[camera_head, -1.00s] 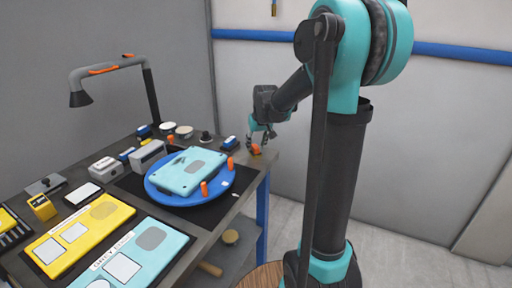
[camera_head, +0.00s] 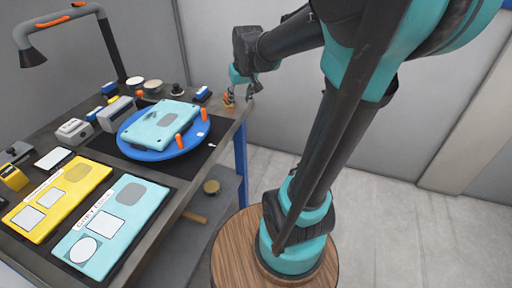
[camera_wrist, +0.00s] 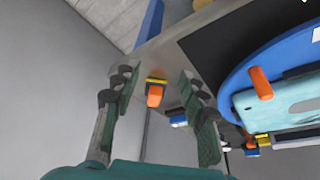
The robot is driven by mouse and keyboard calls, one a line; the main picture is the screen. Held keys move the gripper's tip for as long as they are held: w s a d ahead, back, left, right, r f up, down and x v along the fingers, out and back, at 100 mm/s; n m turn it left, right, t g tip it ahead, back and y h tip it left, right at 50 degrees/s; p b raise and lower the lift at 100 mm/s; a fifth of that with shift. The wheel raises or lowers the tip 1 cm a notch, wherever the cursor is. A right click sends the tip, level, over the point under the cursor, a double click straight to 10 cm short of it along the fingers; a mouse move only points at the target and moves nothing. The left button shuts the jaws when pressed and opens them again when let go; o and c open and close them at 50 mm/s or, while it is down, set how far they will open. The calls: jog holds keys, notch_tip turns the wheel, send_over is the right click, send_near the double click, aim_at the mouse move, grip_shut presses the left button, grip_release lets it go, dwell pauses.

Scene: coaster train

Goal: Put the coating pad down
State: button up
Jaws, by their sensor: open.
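A small orange block with a yellow band, which looks like the coating pad (camera_head: 229,99), is at the table's far right corner. In the wrist view the pad (camera_wrist: 155,93) shows between my two fingers, with a gap on each side. My gripper (camera_wrist: 157,80) is open around it, and the pad appears to rest on the table top. In the head view my gripper (camera_head: 240,93) is small and low over that corner. The exact contact under the pad is hidden.
A blue round turntable (camera_head: 128,139) carries a light-blue panel (camera_head: 165,124) and orange pegs. Yellow (camera_head: 60,196) and cyan (camera_head: 110,222) boards lie at the front. A blue block (camera_head: 202,94) sits near the pad. A lamp (camera_head: 105,45) stands behind. Open floor lies to the right.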

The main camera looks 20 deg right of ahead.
jog(key=s+d+f+m, duration=0.1)
jog(key=s+d+f, duration=0.1)
jog(key=s+f, duration=1.2)
jog(key=s, duration=0.4)
jog(key=shift+s+f, duration=0.15)
jog(key=shift+s, duration=0.05)
